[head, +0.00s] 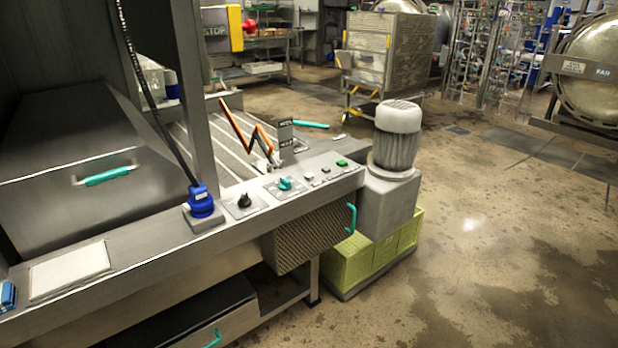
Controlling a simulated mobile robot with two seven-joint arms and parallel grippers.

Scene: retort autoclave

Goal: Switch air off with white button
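A small white button (309,176) sits on the top face of the grey metal control ledge (345,180), near its right end. A green button (342,163) is further right, with a small dark button (325,170) between them. A teal rotary knob (286,184) is just left of the white button, and a black rotary knob (244,201) is further left. The labels beside the controls are too small to read. Whether the white button is pressed cannot be told. Neither of my grippers is in view.
A blue plug with a black cable (200,200) stands on the ledge at left. An orange zigzag lever (247,137) rises behind the knobs. A grey motor (397,137) stands beyond the ledge's right end, above green crates (350,262). The floor at right is open.

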